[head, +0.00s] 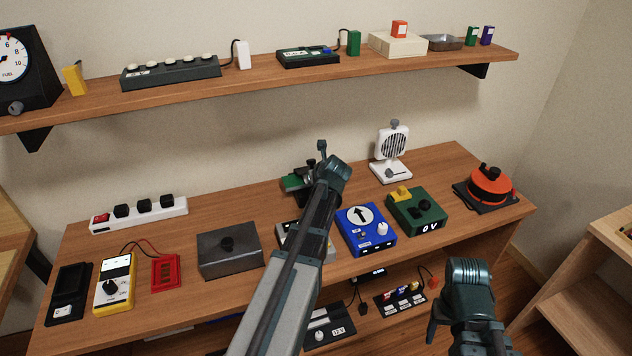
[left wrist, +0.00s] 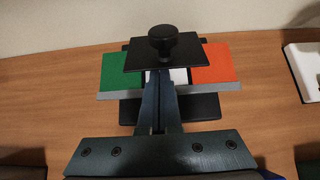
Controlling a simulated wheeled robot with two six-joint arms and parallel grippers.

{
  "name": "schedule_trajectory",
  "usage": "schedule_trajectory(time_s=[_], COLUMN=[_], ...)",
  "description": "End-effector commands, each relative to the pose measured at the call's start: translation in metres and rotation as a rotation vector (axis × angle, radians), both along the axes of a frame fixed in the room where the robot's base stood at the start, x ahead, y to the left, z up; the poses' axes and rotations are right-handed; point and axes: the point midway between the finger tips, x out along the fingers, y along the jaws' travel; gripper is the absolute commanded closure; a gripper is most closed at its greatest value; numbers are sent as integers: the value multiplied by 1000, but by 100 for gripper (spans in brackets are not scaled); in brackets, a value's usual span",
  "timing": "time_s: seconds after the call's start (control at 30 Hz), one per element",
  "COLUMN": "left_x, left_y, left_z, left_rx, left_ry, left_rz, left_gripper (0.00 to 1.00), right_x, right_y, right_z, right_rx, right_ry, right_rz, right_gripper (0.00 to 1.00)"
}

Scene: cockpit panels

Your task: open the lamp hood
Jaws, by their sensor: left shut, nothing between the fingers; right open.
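In the left wrist view a black plate with a round black knob, apparently the lamp hood (left wrist: 190,53), lies over a panel with green (left wrist: 115,72), white and orange (left wrist: 212,68) parts. The white part is partly covered. The same device (head: 296,184) stands at the back of the desk in the head view, mostly hidden by my left arm. My left gripper (left wrist: 158,78) is shut and empty, its tips at the near edge of the plate; I cannot tell whether they touch. My right gripper (head: 466,315) is open and empty, low in front of the desk's right part.
On the desk (head: 150,222), a grey box (head: 230,262), a blue dial box (head: 366,237) and a green box (head: 425,219) stand in front. A white fan (head: 392,145) and an orange reel (head: 490,187) stand to the right. A shelf (head: 290,72) runs above.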

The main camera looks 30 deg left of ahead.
Motion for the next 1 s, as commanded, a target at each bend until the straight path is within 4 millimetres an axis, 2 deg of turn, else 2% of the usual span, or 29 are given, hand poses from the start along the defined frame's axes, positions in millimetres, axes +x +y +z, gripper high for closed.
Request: schedule_trajectory(time_s=[0.33,0.6,1.0], left_x=[0,9,9], left_y=[1,10,11], left_z=[5,32,30], left_rx=[0,0,0], left_ry=[0,0,0], left_rz=[0,0,-1], left_gripper=[100,100,100], right_x=[0,0,0], right_y=[0,0,0], right_z=[5,32,30], right_rx=[0,0,0], right_ry=[0,0,0], right_rz=[0,0,0], right_gripper=[36,36,36])
